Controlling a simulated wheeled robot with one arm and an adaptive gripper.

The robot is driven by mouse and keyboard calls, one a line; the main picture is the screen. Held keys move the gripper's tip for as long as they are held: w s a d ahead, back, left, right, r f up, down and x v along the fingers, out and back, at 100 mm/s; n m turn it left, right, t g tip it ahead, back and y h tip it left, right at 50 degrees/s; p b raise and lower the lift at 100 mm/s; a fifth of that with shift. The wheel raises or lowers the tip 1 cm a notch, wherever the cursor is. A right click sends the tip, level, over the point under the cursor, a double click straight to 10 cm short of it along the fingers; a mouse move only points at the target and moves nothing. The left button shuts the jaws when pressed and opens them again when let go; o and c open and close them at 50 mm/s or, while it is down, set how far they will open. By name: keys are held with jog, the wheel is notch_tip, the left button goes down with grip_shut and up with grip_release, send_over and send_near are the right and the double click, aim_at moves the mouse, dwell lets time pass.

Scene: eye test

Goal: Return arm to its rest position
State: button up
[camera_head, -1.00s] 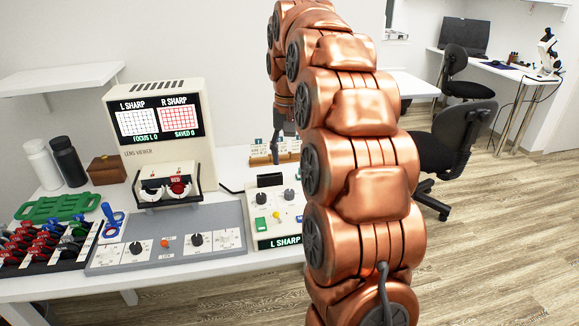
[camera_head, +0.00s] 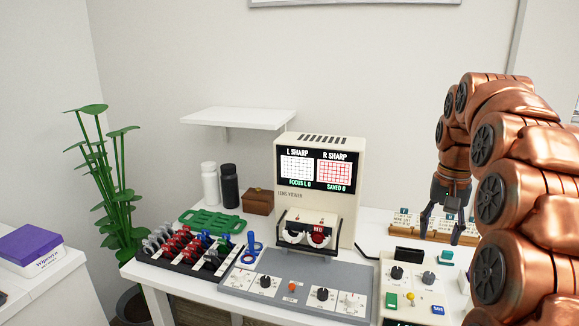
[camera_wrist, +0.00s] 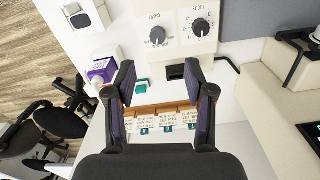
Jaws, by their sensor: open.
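My copper-coloured arm (camera_head: 515,190) stands at the right of the head view, bent over at the top. My gripper (camera_head: 442,232) hangs downward from it, in front of the wooden rack of labelled cards (camera_head: 438,235). In the wrist view my gripper (camera_wrist: 160,72) is open, its two dark fingers spread with nothing held between them. The card rack (camera_wrist: 163,117) shows between and below the fingers, and a small teal block (camera_wrist: 142,86) shows in the gap. I cannot tell the height of the fingertips above the table.
The cream lens viewer (camera_head: 317,140) stands left of my gripper, with a grey control panel (camera_head: 300,284) before it. A cream box with knobs (camera_head: 412,290) is near my arm. A tray of coloured lenses (camera_head: 190,248), two bottles (camera_head: 229,186) and a plant (camera_head: 110,190) are farther left.

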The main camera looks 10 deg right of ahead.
jog(key=shift+n+g, duration=0.4)
jog(key=shift+n, duration=0.5)
jog(key=s+a, duration=0.1)
jog(key=a, duration=0.1)
jog(key=s+a+f, duration=0.1)
jog(key=s+a, duration=0.1)
jog(key=a, duration=0.1)
jog(key=s+a+f, duration=0.1)
jog(key=s+a, duration=0.1)
jog(key=shift+s+a+f, duration=0.15)
jog(key=shift+a+f, duration=0.05)
jog(key=s+a+f+n+g, duration=0.15)
jog(key=s+a+f, duration=0.3)
jog(key=s, duration=0.45)
jog(key=s+a+f+n, duration=0.2)
jog(key=s+a+f, duration=0.25)
jog(key=s, duration=0.45)
jog(key=s+a+f+n+g, duration=0.1)
jog(key=s+a+f, duration=0.35)
jog(key=s, duration=0.35)
notch_tip(320, 180, up, 16)
jog(key=t+p, duration=0.1)
jog(key=p, duration=1.3)
jog(key=shift+w+d+p, duration=0.35)
jog(key=shift+w+d, duration=0.05)
